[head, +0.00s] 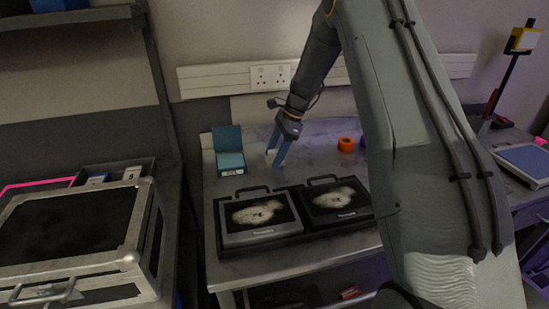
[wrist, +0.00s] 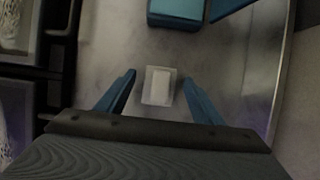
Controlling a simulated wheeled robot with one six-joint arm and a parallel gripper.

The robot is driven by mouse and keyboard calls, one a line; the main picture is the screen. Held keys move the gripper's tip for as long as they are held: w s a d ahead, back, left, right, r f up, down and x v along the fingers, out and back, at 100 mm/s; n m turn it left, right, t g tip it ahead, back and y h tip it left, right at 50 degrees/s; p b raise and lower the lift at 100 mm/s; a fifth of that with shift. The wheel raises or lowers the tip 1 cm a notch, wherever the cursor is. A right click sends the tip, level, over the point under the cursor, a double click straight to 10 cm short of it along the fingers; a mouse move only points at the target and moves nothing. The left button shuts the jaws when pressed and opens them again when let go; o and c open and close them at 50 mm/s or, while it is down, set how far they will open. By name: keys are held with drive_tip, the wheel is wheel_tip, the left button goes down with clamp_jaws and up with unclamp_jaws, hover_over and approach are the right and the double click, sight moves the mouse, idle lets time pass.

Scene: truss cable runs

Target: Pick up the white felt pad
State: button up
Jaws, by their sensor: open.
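The white felt pad (wrist: 159,86) shows in the wrist view as a small pale block on the grey table, between and a little beyond my fingertips. My gripper (wrist: 160,90) is open and empty, with one blue finger on each side of the pad and gaps on both sides. In the head view my gripper (head: 275,160) points down over the table behind the two black cases. A small pale patch shows between its fingers there, too small to make out clearly.
An open teal box (head: 231,160) stands left of my gripper; it also shows in the wrist view (wrist: 176,12). An orange roll (head: 346,144) lies to the right. Bare table surrounds the pad.

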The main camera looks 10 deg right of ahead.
sight(274, 150)
drive_tip(key=c, duration=1.2)
wheel_tip(274, 150, up, 10)
drive_tip(key=b, duration=0.3)
